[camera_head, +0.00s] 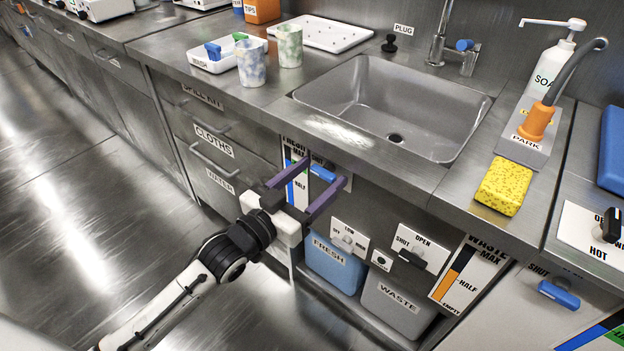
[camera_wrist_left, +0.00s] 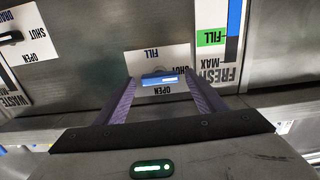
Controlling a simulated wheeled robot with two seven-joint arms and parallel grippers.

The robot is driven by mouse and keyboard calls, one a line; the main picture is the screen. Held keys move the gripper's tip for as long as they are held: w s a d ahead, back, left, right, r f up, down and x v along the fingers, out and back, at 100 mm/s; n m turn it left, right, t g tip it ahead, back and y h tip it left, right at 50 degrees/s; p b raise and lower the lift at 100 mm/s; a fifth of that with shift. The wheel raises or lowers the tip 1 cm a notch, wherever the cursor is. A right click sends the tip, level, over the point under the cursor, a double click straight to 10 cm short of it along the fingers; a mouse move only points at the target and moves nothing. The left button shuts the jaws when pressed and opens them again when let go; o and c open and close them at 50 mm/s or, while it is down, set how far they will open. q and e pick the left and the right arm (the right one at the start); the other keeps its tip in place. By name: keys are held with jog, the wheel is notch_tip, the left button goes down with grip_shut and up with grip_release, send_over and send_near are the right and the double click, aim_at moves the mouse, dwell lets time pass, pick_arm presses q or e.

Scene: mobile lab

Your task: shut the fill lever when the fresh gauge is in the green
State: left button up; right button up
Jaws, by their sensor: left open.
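The blue fill lever (camera_head: 322,173) sits on a white plate on the cabinet front below the sink. In the left wrist view the lever (camera_wrist_left: 160,78) lies level across its plate, between my fingers. My left gripper (camera_head: 308,187) is open, its purple fingers either side of the lever; I cannot tell if they touch it. The fresh gauge (camera_head: 297,180) is beside it, partly hidden by a finger. In the left wrist view, upside down, the gauge (camera_wrist_left: 235,20) has its blue column ending about level with the green FILL band (camera_wrist_left: 212,37). My right gripper is not in view.
The sink (camera_head: 390,105) is above. Below are a blue FRESH tank (camera_head: 335,268), a grey WASTE tank (camera_head: 398,303) and a black-handled shut/open valve (camera_head: 411,258). The waste gauge (camera_head: 465,272) is to the right. Drawers with handles are left. The floor at left is clear.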

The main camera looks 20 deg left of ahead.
pick_arm(q)
jog(key=p+v, duration=0.1)
jog(key=v, duration=0.9)
jog(key=shift+p, duration=0.4)
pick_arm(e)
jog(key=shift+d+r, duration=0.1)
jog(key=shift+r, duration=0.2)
pick_arm(q)
jog(key=shift+s, duration=0.1)
jog(key=s+d+f+n+g+y, duration=0.1)
jog(key=s+d+f+g+y, duration=0.1)
jog(key=s+f+g, duration=0.4)
jog(key=s+d+f+n+g+y, duration=0.1)
jog(key=s+d+f, duration=0.2)
jog(key=s+f, duration=0.6)
notch_tip(320, 180, up, 6)
jog(key=s+g+p, duration=0.1)
jog(key=p, duration=1.2)
jog(key=shift+a+y, duration=0.3)
jog(key=shift+a, duration=0.2)
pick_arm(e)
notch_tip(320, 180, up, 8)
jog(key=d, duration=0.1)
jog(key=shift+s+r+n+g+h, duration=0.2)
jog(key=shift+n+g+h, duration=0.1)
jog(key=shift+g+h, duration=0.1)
pick_arm(q)
jog(key=shift+f, duration=0.15)
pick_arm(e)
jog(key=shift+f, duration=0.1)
